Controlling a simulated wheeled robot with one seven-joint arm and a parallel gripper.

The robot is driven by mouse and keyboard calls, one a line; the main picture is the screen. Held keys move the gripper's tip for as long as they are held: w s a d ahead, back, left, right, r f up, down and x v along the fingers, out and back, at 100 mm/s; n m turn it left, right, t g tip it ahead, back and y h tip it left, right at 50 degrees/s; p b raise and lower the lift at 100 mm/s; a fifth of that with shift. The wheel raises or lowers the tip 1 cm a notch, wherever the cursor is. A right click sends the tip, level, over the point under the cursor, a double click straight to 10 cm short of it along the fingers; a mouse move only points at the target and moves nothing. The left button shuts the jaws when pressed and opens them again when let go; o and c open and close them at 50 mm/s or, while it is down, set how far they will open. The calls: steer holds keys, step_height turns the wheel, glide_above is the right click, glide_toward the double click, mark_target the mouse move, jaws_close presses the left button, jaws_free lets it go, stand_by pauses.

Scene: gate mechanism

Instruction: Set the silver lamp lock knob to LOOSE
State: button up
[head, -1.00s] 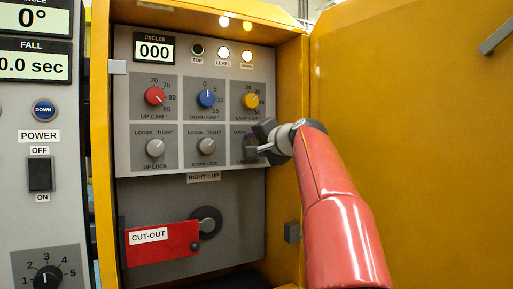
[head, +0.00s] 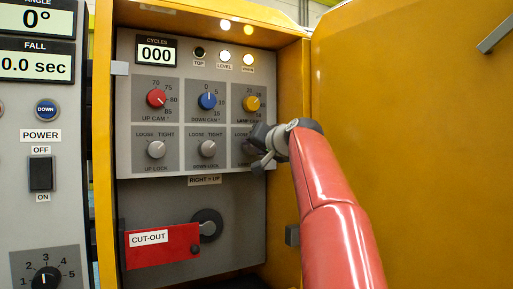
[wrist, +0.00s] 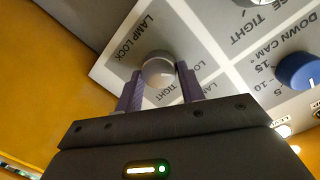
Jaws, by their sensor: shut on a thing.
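The silver lamp lock knob (wrist: 158,72) sits on the panel between my gripper's two fingers in the wrist view, below its LAMP LOCK lettering in place but seen turned over. My gripper (wrist: 159,82) is shut on the knob, one finger on each side. Its pointer direction cannot be made out. In the head view my gripper (head: 256,147) covers the knob and most of the LOOSE and TIGHT labels of the lower right plate.
The silver up lock knob (head: 156,149) and down lock knob (head: 207,148) are to the left. The yellow lamp cam knob (head: 252,103) is just above my gripper. A red cut-out cover (head: 162,245) is below. The open yellow door (head: 420,130) stands right of my arm.

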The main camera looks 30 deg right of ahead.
steer(key=shift+f, duration=0.1)
steer(key=o, duration=1)
steer(key=shift+c, duration=0.2)
steer(key=s+r+b, duration=0.1)
steer(key=s+b, duration=0.1)
steer(key=s, duration=0.5)
steer(key=shift+s, duration=0.35)
steer(key=shift+d, duration=0.1)
